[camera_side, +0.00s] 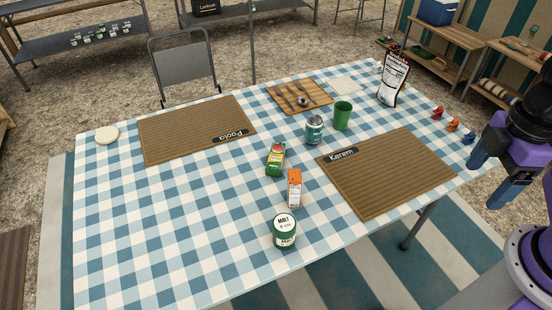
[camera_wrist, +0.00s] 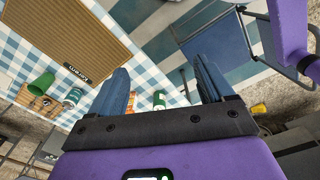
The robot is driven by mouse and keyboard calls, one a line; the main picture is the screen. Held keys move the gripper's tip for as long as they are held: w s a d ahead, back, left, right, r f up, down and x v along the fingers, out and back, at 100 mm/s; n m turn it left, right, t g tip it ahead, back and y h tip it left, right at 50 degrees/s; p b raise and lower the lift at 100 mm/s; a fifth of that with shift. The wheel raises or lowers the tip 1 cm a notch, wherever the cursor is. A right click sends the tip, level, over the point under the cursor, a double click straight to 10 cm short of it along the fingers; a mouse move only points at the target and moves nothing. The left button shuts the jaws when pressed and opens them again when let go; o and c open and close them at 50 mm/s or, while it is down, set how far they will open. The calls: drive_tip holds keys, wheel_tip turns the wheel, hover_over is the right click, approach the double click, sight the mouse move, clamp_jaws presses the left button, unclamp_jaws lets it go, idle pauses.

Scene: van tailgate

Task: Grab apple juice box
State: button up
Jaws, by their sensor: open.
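Two small cartons stand on the checked table in the side view. One is a green carton with red and yellow print (camera_side: 275,160), which looks like the apple juice box, though its label is too small to read. The other is an orange and white carton (camera_side: 294,188) just in front of it. My gripper (camera_side: 489,180) is open and empty at the right, beyond the table's right edge and well away from both cartons. In the wrist view my gripper (camera_wrist: 161,75) has its blue fingers spread wide. A green and white item (camera_wrist: 159,100) shows between them, partly cut off; I cannot tell which.
A malt tin (camera_side: 284,231) stands in front of the cartons. A can (camera_side: 314,130), a green cup (camera_side: 342,115) and a white pouch (camera_side: 392,79) stand behind them to the right. The Kerem placemat (camera_side: 390,172) lies between them and my arm. The table's left front is clear.

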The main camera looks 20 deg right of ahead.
drive_tip(key=w+a+f+n+t+h, duration=0.15)
drive_tip(key=w+a, duration=0.25)
drive_tip(key=w, duration=0.5)
drive_tip(key=w+a+f+n+t+h, duration=0.1)
drive_tip(key=w+a+n+h, duration=0.2)
drive_tip(key=w, duration=0.5)
drive_tip(key=n+t+h, duration=0.4)
drive_tip(key=n+t, duration=0.4)
drive_tip(key=n, duration=0.4)
hover_over(276, 155)
drive_tip(key=s+a, duration=0.2)
drive_tip(key=s, duration=0.2)
drive_tip(key=shift+m, duration=0.25)
drive_tip(key=f, duration=1.9)
drive_tip(key=shift+w+a+f, duration=0.15)
drive_tip(key=shift+w+f, duration=0.05)
drive_tip(key=shift+f, duration=0.15)
drive_tip(key=shift+w+f+t, duration=0.15)
drive_tip(key=shift+f+t, duration=0.1)
drive_tip(key=shift+f, duration=2.3)
drive_tip(key=f, duration=0.2)
drive_tip(key=w+f, duration=0.1)
drive_tip(key=shift+d+f+y, duration=0.1)
drive_tip(key=shift+d+y, duration=0.15)
drive_tip(key=shift+d, duration=0.15)
drive_tip(key=shift+x, duration=0.8)
